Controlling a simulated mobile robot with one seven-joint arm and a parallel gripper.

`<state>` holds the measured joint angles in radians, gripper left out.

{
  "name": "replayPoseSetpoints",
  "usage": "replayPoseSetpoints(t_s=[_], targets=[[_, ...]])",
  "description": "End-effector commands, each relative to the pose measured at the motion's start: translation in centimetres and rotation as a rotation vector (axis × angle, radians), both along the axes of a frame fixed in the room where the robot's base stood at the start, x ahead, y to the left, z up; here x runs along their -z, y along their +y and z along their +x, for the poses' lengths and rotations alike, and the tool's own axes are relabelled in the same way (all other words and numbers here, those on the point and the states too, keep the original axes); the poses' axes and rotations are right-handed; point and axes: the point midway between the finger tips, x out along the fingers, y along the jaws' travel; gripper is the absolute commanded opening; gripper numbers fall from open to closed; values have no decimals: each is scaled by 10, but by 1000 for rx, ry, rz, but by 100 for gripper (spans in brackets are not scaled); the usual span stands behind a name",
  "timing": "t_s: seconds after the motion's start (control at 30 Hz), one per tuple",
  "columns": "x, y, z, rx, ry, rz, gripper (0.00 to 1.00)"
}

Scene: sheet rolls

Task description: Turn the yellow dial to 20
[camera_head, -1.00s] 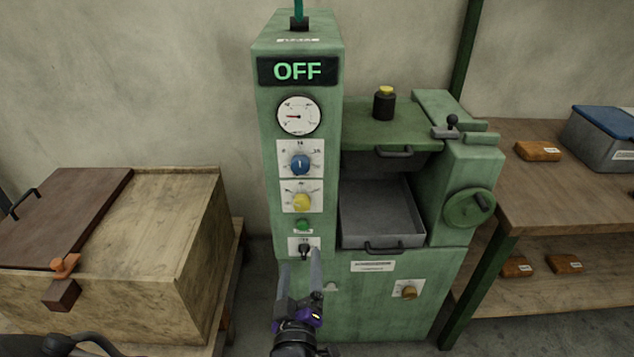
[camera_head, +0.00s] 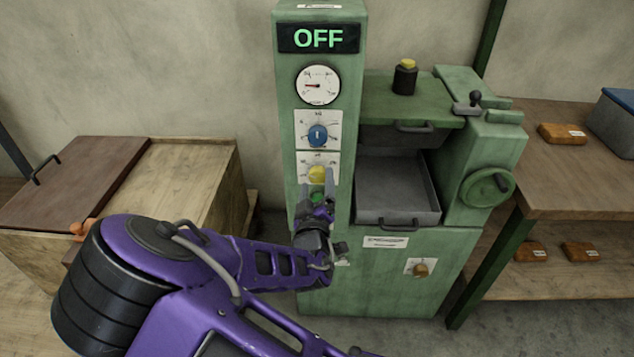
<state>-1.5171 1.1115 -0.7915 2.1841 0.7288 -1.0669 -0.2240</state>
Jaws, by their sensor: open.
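The yellow dial (camera_head: 317,174) is on the green machine's front column, on a white scale plate below the blue dial (camera_head: 317,136). Its lower part and the scale are partly hidden by my gripper, and its setting cannot be read. My gripper (camera_head: 317,187) is open, its two fingers pointing up at the yellow dial, one on each side of its lower edge. I cannot tell whether they touch it. The green button (camera_head: 316,198) shows between the fingers. The display (camera_head: 318,38) at the top reads OFF.
A round gauge (camera_head: 318,85) sits above the dials. A grey tray (camera_head: 397,190) and a handwheel (camera_head: 487,188) are to the right. A wooden crate (camera_head: 190,185) stands left, behind my purple arm. A shelf table (camera_head: 560,190) with orange-brown blocks stands right.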

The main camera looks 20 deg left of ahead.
Motion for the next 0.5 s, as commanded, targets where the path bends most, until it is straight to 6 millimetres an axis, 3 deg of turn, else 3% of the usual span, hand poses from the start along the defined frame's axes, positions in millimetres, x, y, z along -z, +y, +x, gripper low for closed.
replayPoseSetpoints(t_s=[0.13, 0.4, 0.43, 0.5], targets=[[0, 2, 10, 1, 0, 0, 82], [0, 2, 11, 1, 0, 0, 82], [0, 2, 11, 1, -1, -1, 80], [0, 2, 11, 0, 0, 0, 67]])
